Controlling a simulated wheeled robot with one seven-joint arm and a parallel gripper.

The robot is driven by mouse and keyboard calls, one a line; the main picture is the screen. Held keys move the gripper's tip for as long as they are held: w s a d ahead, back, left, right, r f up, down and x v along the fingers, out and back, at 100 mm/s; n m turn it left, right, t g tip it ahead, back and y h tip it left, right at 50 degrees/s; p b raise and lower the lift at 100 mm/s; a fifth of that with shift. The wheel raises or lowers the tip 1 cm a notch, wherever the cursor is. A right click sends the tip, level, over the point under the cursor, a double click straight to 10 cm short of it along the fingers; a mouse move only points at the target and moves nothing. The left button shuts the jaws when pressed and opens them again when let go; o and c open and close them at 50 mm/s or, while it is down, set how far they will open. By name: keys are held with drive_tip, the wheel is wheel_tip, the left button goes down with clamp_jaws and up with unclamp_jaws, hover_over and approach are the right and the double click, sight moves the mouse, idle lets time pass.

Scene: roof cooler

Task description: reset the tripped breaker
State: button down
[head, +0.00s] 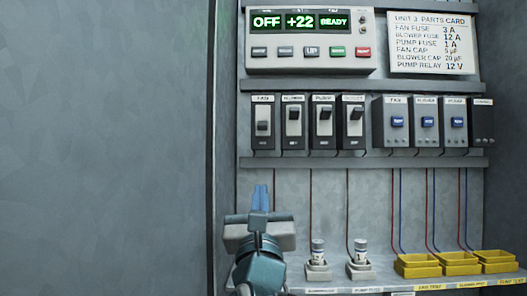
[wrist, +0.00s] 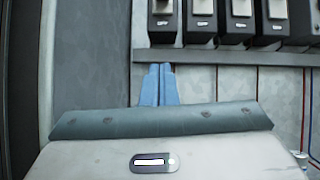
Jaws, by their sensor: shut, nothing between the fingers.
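A row of black breakers hangs on the panel in the head view. The leftmost, labelled FAN (head: 263,141), has its grey lever lower than those of its neighbours, the blower breaker (head: 293,141), the pump breaker (head: 323,142) and a fourth breaker (head: 352,142) with an unclear label. My gripper (head: 260,188) has blue fingers shut together and empty, pointing up below the FAN breaker and its rail. In the wrist view, my gripper (wrist: 157,68) has its tips near the rail's lower edge, below the leftmost breaker (wrist: 165,36). The breaker tops are cut off there.
A control box (head: 310,57) reads OFF, +22, READY. Grey relay boxes (head: 397,137) with blue parts stand right of the breakers. A rail (head: 420,162) runs below both rows. Fuses (head: 318,256) and yellow bins (head: 417,269) stand on the lower shelf. A parts card (head: 432,43) hangs upper right.

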drive_tip(key=shift+r+m+h, duration=0.35)
drive_tip(key=shift+m+h, duration=0.05)
drive_tip(key=shift+m, duration=0.4)
